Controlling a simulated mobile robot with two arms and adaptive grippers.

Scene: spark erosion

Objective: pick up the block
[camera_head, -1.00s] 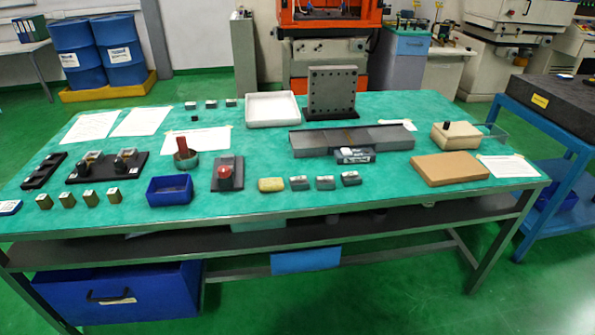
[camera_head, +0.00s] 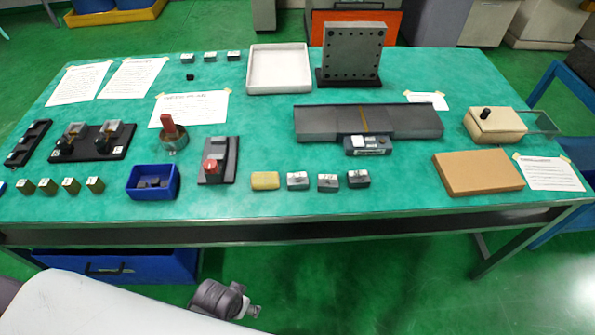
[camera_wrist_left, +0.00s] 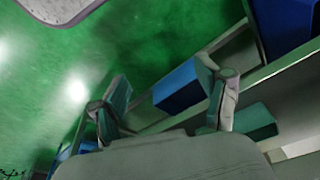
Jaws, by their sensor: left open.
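Several small blocks stand in rows on the green table top (camera_head: 330,225); I cannot tell which one the task means. Near the front middle are a yellow block (camera_head: 265,181) and grey blocks (camera_head: 298,181), (camera_head: 327,183), (camera_head: 358,179). Brass-coloured blocks (camera_head: 70,186) stand at the front left, and small grey blocks (camera_head: 210,57) at the back. Dark pieces lie in a blue bin (camera_head: 153,183). My left gripper (camera_head: 246,304) is in front of and below the table edge. My right gripper is not seen.
A white tray (camera_head: 279,86), an upright drilled plate (camera_head: 352,54) and a long grey fixture (camera_head: 368,121) stand farther back. A tan slab (camera_head: 478,172) lies at the right. A blue drawer (camera_head: 115,266) is below the table.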

